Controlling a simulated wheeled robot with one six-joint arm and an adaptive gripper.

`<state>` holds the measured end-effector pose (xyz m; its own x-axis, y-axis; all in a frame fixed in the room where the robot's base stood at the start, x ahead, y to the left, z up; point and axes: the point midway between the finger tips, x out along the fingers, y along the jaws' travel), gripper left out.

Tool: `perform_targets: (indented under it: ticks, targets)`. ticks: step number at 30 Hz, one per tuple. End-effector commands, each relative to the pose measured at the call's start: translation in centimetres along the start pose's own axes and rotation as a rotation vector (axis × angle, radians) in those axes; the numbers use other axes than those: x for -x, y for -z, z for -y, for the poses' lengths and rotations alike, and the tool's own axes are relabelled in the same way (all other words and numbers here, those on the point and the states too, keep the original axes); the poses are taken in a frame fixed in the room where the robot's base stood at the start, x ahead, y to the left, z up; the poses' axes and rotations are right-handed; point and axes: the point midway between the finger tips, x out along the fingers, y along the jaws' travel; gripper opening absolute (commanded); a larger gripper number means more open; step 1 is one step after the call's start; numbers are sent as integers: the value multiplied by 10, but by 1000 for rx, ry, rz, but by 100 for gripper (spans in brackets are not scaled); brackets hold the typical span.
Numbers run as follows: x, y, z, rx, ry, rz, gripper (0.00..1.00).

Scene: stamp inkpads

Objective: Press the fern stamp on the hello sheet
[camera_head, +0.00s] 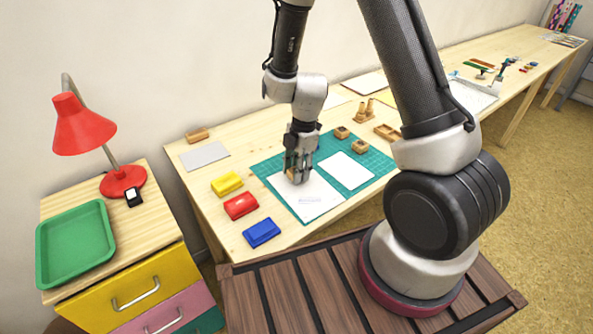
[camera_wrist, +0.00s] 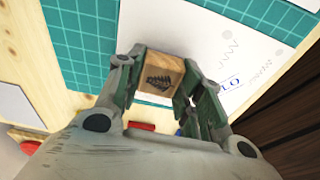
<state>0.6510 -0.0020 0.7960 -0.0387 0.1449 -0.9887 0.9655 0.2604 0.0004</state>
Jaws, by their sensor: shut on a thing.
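My gripper (camera_head: 297,168) is shut on a wooden block stamp (camera_wrist: 160,73) with a dark fern picture on its top; it also shows in the wrist view (camera_wrist: 163,88). The stamp is over the near-left white sheet (camera_head: 315,205), close to its upper left edge. I cannot tell whether its underside touches the paper. In the wrist view, this sheet (camera_wrist: 205,22) bears grey squiggles and blue lettering, partly cut off by my finger, so I cannot read the word. A second white sheet (camera_head: 346,170) lies to the right on the green cutting mat (camera_head: 268,165).
Yellow (camera_head: 227,184), red (camera_head: 241,206) and blue (camera_head: 262,232) inkpads stand left of the mat. Two wooden blocks (camera_head: 341,132) (camera_head: 360,146) are at the mat's far right, near a wooden tray (camera_head: 387,132). A grey sheet (camera_head: 204,156) lies at the left.

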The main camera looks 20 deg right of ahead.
Motion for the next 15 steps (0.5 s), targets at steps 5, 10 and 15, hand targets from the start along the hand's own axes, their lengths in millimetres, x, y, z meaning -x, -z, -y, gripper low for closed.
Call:
perform_targets:
  ticks: [5, 10, 15]
  targets:
    - [4, 1, 0, -1, -1, 0, 20]
    - [5, 1, 0, -1, 0, 0, 20]
    - [7, 1, 0, -1, -2, 0, 20]
